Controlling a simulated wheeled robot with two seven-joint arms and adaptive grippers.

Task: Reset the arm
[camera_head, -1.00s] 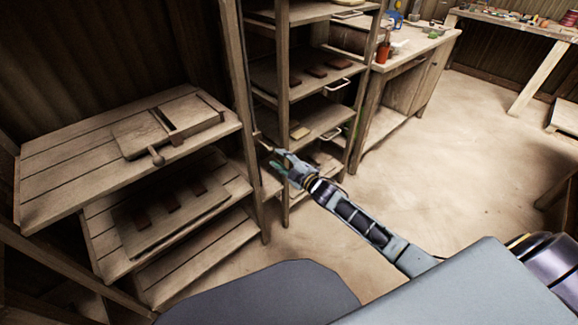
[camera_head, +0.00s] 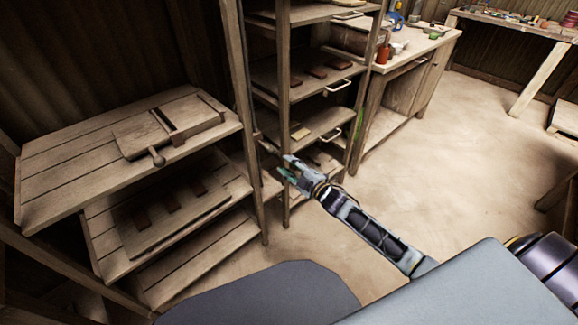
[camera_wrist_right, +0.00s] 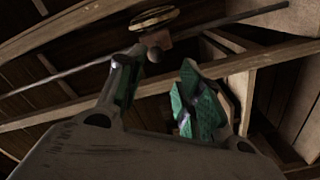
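My right arm reaches in from the lower right of the head view. Its gripper (camera_head: 280,165) is in front of the tall wooden rack's lower part. In the right wrist view the two green-padded fingers (camera_wrist_right: 158,92) stand apart with nothing between them. In the wrist view a wooden ceiling with beams lies beyond the fingers, and a round brass-coloured fitting (camera_wrist_right: 154,18) shows near the top. My left gripper is not in either view.
A wooden press-like box with a handle (camera_head: 170,130) lies on the left stand's top board (camera_head: 70,150). The tall rack (camera_head: 283,100) holds dark tiles and trays with white handles. A workbench (camera_head: 400,70) stands behind it. The floor (camera_head: 470,170) to the right is clear.

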